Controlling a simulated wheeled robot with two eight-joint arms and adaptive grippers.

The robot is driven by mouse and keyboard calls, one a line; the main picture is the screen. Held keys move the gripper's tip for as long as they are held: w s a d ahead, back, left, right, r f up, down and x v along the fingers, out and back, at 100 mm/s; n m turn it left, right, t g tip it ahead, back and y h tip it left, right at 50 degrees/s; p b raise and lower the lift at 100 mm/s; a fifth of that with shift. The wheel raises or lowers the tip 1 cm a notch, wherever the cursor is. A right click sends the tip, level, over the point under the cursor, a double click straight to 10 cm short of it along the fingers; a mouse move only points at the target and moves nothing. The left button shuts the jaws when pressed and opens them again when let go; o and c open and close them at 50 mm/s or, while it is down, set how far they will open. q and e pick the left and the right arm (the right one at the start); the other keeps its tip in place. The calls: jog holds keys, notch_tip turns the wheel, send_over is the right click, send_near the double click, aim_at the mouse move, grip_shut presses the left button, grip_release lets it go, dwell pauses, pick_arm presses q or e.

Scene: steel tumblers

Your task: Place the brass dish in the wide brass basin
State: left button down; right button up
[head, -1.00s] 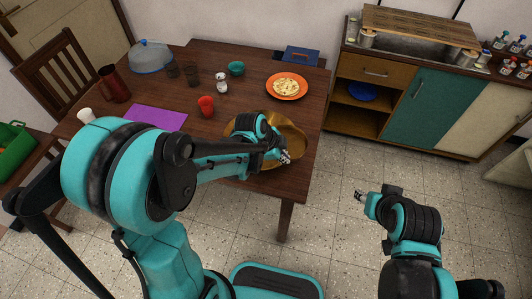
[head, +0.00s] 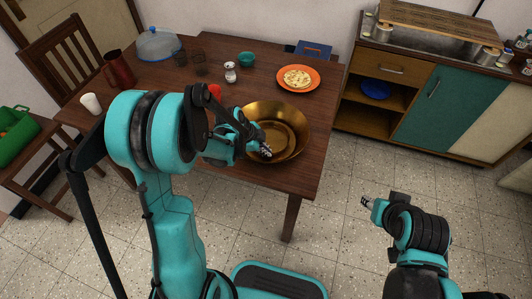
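The wide brass basin (head: 297,116) stands on the front right part of the wooden table. A round, ringed brass shape (head: 277,133) shows in its middle; I cannot tell whether this is the brass dish or the basin's own bottom. No separate brass dish shows elsewhere. My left gripper (head: 265,152) is over the basin's left front part, its fingers close together. It is too small to tell whether they are shut, and I see nothing in them. My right gripper (head: 366,201) is over the floor, right of the table and away from the basin; its fingers are too small to judge.
An orange plate with flat food (head: 298,78) is behind the basin. A red thing (head: 214,90), a shaker (head: 230,72), a teal bowl (head: 246,59), dark glasses (head: 198,61), a jug (head: 118,69) and a white cup (head: 91,103) stand on the table (head: 275,189).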

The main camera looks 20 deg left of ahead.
pick_arm(q)
jog(key=shift+r, duration=0.15)
jog(key=c, duration=1.7)
grip_release()
jog(key=shift+f, duration=0.2)
